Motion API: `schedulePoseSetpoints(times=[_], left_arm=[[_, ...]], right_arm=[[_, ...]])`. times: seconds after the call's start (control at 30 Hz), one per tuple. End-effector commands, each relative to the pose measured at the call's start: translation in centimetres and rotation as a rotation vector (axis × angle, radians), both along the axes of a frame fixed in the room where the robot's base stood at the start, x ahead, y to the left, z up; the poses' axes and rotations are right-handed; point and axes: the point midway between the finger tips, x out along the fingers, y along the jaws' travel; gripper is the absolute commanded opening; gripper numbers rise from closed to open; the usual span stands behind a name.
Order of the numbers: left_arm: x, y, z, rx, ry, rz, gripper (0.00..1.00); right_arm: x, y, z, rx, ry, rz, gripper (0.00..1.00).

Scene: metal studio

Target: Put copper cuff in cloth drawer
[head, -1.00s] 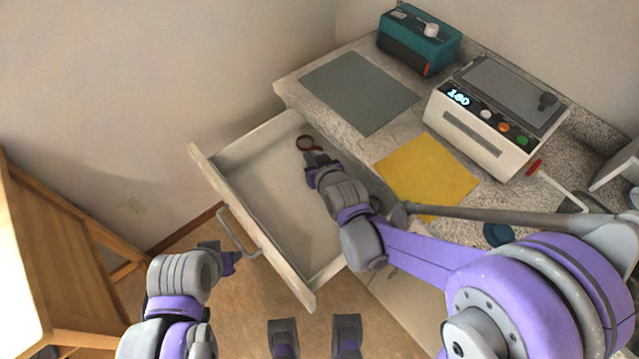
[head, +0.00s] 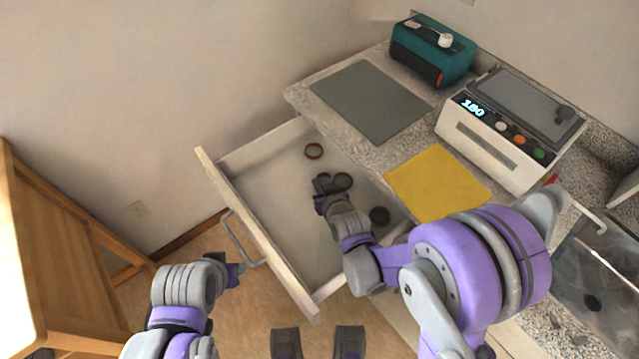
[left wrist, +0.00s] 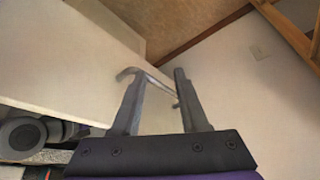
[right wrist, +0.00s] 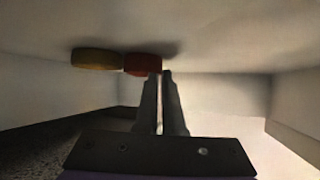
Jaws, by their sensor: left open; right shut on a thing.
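The drawer (head: 262,240) is pulled out, and its pale inside shows. My right gripper (head: 321,180) is low inside the drawer, beside dark round pieces (head: 342,181). In the right wrist view (right wrist: 163,74) its fingers are nearly together, with a reddish cuff (right wrist: 143,64) at the tips and a yellowish one (right wrist: 95,60) beside it. The exact grasp is hard to see. My left gripper (left wrist: 158,80) is open near the drawer handle (head: 240,240).
The counter above holds a grey mat (head: 370,101), a yellow cloth (head: 438,180), a teal box (head: 432,50) and a white machine (head: 510,130). A wooden frame (head: 60,250) stands at left.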

Motion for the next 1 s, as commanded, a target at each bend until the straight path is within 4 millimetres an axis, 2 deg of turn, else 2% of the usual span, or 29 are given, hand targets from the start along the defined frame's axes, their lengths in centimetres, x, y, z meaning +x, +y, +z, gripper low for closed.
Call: schedulePoseSetpoints(times=[0.03,0.17,0.2,0.57,1.0], left_arm=[[0.0,0.0,-0.2,0.000,0.001,0.000,0.43],[0.0,0.0,-0.1,0.000,0.000,0.000,0.43],[0.0,0.0,-0.1,0.000,0.000,0.000,0.43],[0.0,0.0,0.5,0.000,-0.001,0.000,0.43],[0.1,0.0,0.8,0.000,-0.002,0.000,0.43]], right_arm=[[0.0,0.0,-0.2,0.000,0.000,0.000,0.09],[0.0,0.0,-0.1,0.000,0.000,0.000,0.32],[0.0,0.0,-0.1,0.000,0.000,0.000,0.35],[0.0,0.0,0.5,0.000,0.000,0.000,0.35],[-5.4,-1.7,3.7,0.000,0.000,0.000,0.35]])
